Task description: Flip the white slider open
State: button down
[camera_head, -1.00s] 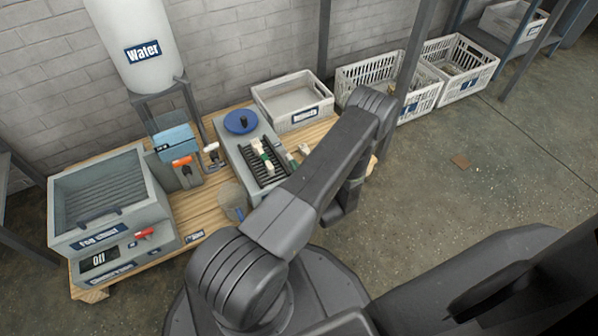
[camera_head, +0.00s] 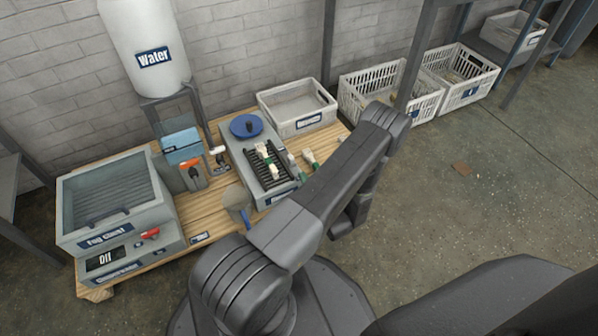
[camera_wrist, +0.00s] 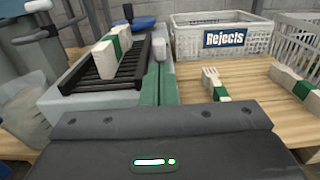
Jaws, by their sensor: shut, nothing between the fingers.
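A small white-topped lever (camera_head: 217,152), which I take for the white slider, stands to the left of the grey slatted bench (camera_head: 234,147). A white-topped part (camera_wrist: 38,6) at the upper left of the wrist view looks like the same lever, cut off by the frame edge. My gripper (camera_wrist: 158,68) is shut and empty, its green fingers side by side, pointing at the right edge of the black rack (camera_wrist: 98,76). It is apart from the lever, with the rack between them. In the head view my arm partly covers the gripper.
A green-banded white bundle (camera_wrist: 113,49) stands on the rack. A fork with a green band (camera_wrist: 214,84) lies on the wooden table to the right. A Rejects crate (camera_wrist: 228,62) stands behind. Left of the lever are an orange-handled part (camera_head: 187,163) and a fog chest (camera_head: 110,205).

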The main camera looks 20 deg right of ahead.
jog(key=s+p, duration=0.1)
jog(key=s, duration=0.6)
jog(key=shift+s+d+p, duration=0.3)
jog(key=shift+d+p, duration=0.1)
jog(key=shift+w, duration=0.1)
